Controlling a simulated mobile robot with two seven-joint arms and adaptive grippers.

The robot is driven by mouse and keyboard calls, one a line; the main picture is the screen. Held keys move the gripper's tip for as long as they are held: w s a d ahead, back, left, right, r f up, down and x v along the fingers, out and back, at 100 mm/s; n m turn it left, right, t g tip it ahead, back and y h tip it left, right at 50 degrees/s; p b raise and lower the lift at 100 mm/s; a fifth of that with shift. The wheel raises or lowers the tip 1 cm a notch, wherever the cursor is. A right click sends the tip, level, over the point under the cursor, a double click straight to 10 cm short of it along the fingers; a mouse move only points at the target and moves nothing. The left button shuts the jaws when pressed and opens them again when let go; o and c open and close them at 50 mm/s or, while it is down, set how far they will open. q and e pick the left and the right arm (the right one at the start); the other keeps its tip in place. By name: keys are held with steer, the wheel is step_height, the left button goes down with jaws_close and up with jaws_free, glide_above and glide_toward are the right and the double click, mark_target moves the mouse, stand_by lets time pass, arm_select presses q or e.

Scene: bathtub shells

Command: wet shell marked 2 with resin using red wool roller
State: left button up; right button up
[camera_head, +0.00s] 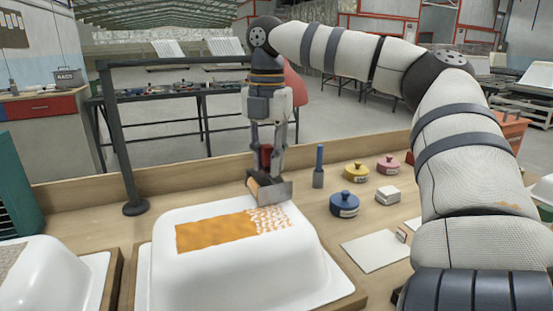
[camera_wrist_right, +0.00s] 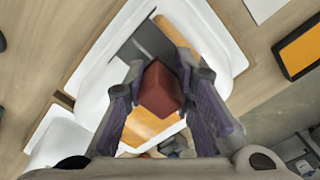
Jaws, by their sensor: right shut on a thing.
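A white upturned bathtub shell (camera_head: 235,262) stands in the middle front of the bench. Its top carries a flat orange patch (camera_head: 215,233) on the left and a white-and-orange mottled patch (camera_head: 270,219) on the right. I see no number on it. My right gripper (camera_head: 268,147) is above the shell's far edge, shut on the red handle of the roller (camera_wrist_right: 160,90). My left gripper is not in view.
A second white shell (camera_head: 45,275) is at the lower left. A dark post (camera_head: 120,140) rises at the left. An orange-topped black tray (camera_wrist_right: 300,48) shows in the wrist view.

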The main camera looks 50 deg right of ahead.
steer(key=shift+w+a+f, duration=0.1)
steer(key=shift+w+a, duration=0.45)
steer(key=shift+a, duration=0.35)
steer(key=shift+w+a+r, duration=0.1)
steer(key=shift+w+a, duration=0.5)
steer(key=shift+a, duration=0.35)
steer(key=shift+w+a+f, duration=0.1)
steer(key=shift+w+a, duration=0.45)
steer(key=shift+a, duration=0.35)
steer(key=shift+w+a+b, duration=0.1)
steer(key=shift+w+a, duration=1.05)
steer(key=shift+a, duration=0.7)
steer(key=shift+w+a+b, duration=0.1)
steer(key=shift+w+a, duration=1)
steer(key=shift+a, duration=0.7)
steer(key=shift+w+a+b, duration=0.1)
steer(key=shift+w+a, duration=1.05)
steer(key=shift+a, duration=0.7)
step_height(320, 180, up, 6)
steer(key=shift+r, duration=0.2)
